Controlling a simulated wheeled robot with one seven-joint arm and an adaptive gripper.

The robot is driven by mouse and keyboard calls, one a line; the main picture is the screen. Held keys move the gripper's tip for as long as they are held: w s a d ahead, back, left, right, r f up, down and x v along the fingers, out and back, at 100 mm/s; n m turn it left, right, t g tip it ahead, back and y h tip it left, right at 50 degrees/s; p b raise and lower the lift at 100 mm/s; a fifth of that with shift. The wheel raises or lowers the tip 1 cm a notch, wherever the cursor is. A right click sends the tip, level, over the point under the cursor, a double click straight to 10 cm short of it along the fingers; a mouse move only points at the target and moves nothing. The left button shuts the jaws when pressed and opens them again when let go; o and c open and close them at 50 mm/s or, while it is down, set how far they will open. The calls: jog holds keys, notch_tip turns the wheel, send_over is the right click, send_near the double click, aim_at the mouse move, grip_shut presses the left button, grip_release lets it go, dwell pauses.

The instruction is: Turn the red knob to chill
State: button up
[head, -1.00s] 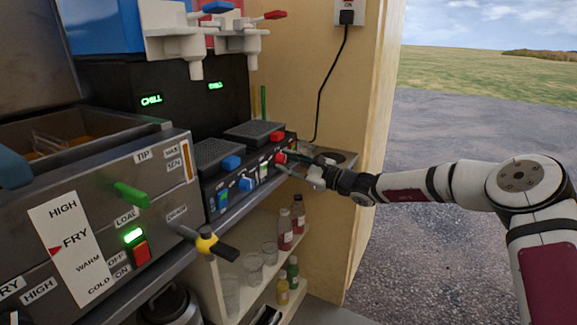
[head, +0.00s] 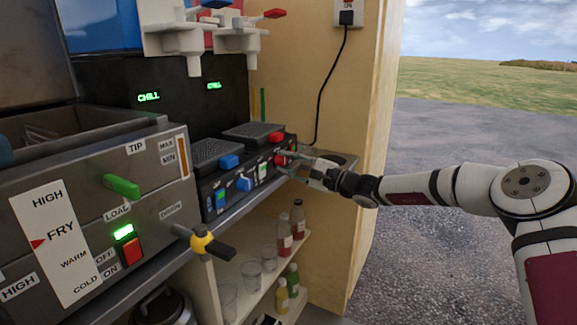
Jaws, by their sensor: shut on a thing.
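The red knob (head: 281,159) is on the right part of the dark front panel of the slush machine (head: 232,177). My gripper (head: 287,160) reaches it from the right and is shut on the knob, its fingers partly hiding it. The knob's pointer and the small labels around it are too small to read. Two green displays glow on the machine's black body. The left display (head: 149,97) reads CHILL, and the smaller right display (head: 214,86) appears to read the same.
A blue knob (head: 245,184) sits left of the red one. Drip trays (head: 254,131) are above the panel. A steel fryer (head: 90,215) with a protruding yellow-and-black drain handle (head: 205,244) stands left. Bottles (head: 298,218) and glasses are on the shelf below. Open ground lies right.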

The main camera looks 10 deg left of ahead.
jog(key=o, duration=1.2)
jog(key=shift+c, duration=0.2)
jog(key=shift+m, duration=0.3)
